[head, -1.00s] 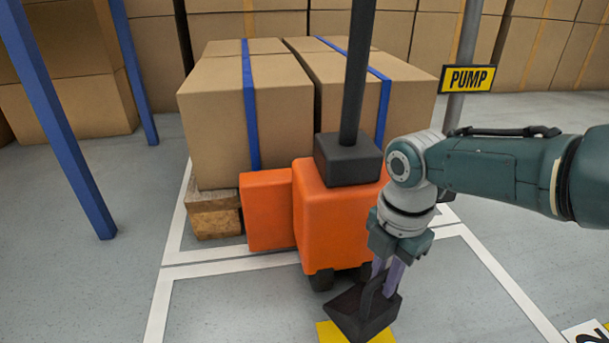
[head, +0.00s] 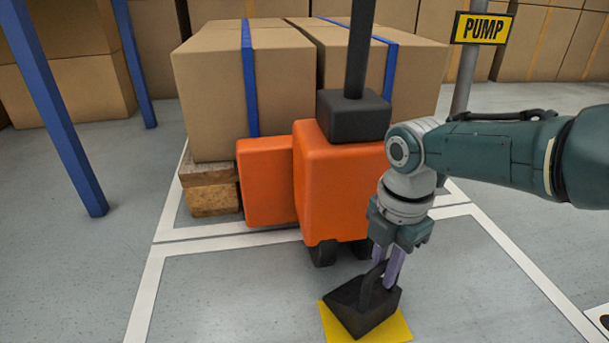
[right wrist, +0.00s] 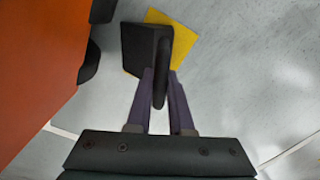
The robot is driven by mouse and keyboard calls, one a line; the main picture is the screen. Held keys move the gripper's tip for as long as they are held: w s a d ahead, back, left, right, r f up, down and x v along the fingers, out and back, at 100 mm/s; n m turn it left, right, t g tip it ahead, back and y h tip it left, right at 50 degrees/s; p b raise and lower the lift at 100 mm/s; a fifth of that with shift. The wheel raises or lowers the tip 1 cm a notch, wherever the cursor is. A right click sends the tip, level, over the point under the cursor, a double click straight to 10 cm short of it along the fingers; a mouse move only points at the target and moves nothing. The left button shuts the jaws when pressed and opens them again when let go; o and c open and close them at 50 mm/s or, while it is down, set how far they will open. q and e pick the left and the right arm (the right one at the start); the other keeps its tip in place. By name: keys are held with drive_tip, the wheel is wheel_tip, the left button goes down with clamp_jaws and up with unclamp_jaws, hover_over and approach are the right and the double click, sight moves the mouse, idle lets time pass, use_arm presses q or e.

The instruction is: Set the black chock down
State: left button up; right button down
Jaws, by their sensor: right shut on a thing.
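The black chock (head: 350,305) is a dark wedge with a loop handle, low in the middle of the head view. My right gripper (head: 384,272) is shut on its handle from above. The chock is over the yellow floor patch (head: 392,330); I cannot tell whether it touches it. In the right wrist view the chock (right wrist: 138,48) hangs between the purple fingers (right wrist: 160,88), with the yellow patch (right wrist: 180,45) showing beside and behind it. My left gripper is not in view.
An orange pallet truck (head: 340,190) with dark wheels stands just behind the chock. It is at a wooden pallet (head: 212,200) loaded with strapped cartons (head: 210,100). A PUMP sign (head: 482,28) is on a post. The floor in front is clear, with white lines.

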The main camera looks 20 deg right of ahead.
drive_tip(key=c, duration=1.2)
unclamp_jaws()
drive_tip(key=o, duration=0.4)
drive_tip(key=shift+w, duration=0.25)
drive_tip(key=shift+s, duration=0.1)
drive_tip(key=shift+r, duration=0.15)
